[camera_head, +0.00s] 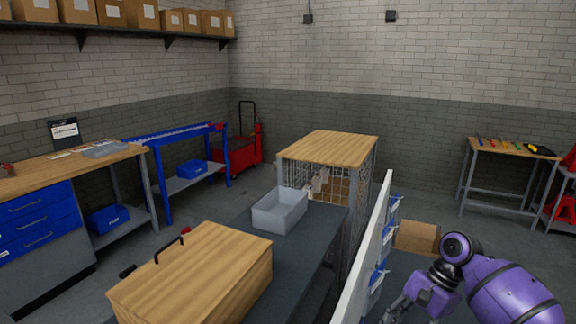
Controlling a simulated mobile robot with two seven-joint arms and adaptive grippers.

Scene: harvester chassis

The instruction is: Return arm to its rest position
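My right arm (500,285), purple with dark joints, comes in at the bottom right corner. It bends at a dark round joint and points down and to the left. A dark grey part of my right gripper (397,308) shows at the bottom edge, just right of the white panel (366,262). Its fingertips are cut off by the picture edge, so its opening and anything in it are hidden. My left arm and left gripper are not in view.
A wooden box (195,270) and a grey bin (279,211) stand on a dark surface ahead. A wood-topped wire cage (328,148) stands behind. A cardboard box (417,238) lies beyond my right arm. Floor is open toward the right table (508,149).

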